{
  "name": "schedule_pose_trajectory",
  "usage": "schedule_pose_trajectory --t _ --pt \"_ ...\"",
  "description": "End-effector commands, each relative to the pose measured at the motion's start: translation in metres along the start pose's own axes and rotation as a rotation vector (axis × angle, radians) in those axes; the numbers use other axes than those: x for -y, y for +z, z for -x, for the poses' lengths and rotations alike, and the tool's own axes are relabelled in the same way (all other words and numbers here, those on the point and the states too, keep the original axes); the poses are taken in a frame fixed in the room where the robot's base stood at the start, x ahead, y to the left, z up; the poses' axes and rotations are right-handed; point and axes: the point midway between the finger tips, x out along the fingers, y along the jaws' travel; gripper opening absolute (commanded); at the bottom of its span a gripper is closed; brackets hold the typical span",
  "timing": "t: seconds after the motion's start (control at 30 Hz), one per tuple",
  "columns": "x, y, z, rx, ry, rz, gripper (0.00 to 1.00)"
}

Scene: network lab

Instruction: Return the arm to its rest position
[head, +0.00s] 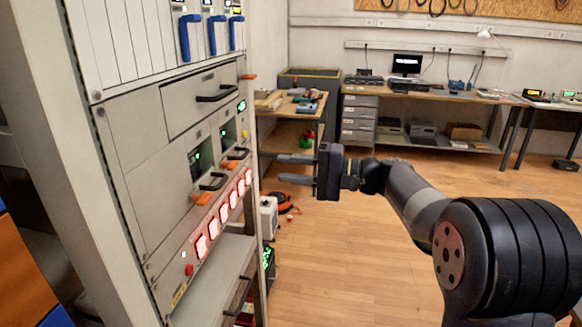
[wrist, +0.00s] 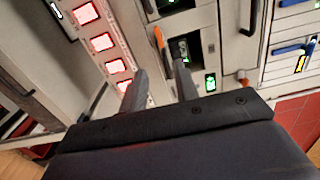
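My gripper (head: 282,168) is in the middle of the head view, at the end of my arm reaching in from the right. Its two fingers point left toward the equipment rack (head: 150,190) and are apart, with nothing visible between them. In the wrist view the two fingers (wrist: 158,82) also stand apart in front of the rack face. Red-lit square switches (wrist: 103,42) lie to their left and a drawer unit with an orange latch (wrist: 158,38) lies beyond them. I cannot tell the exact gap to the rack; no contact shows.
The rack has protruding black handles (head: 213,182), blue handles (head: 185,38) and a row of red-lit switches (head: 217,217). A wooden workbench (head: 300,115) stands behind the gripper. A long desk (head: 430,95) lines the back wall. The wooden floor (head: 350,260) right of the rack is open.

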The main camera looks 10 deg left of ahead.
Motion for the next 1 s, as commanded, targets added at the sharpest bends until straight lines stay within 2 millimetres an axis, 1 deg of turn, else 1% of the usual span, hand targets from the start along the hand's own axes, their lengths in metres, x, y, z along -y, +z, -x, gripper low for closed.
schedule_pose_trajectory --t 0.17,0.27,0.5,0.7,0.8,1.0 --pt "0.001 0.0 -0.011 0.001 0.0 0.0 0.29" --pt "0.002 0.0 -0.026 0.002 -0.001 0.001 0.29" --pt "0.002 0.0 -0.073 0.002 -0.001 0.002 0.29" --pt "0.003 0.0 -0.102 0.0 -0.003 0.002 0.29" --pt "0.003 0.0 -0.111 -0.001 -0.003 0.003 0.29" --pt "0.002 -0.001 -0.108 -0.003 -0.003 0.041 0.29"
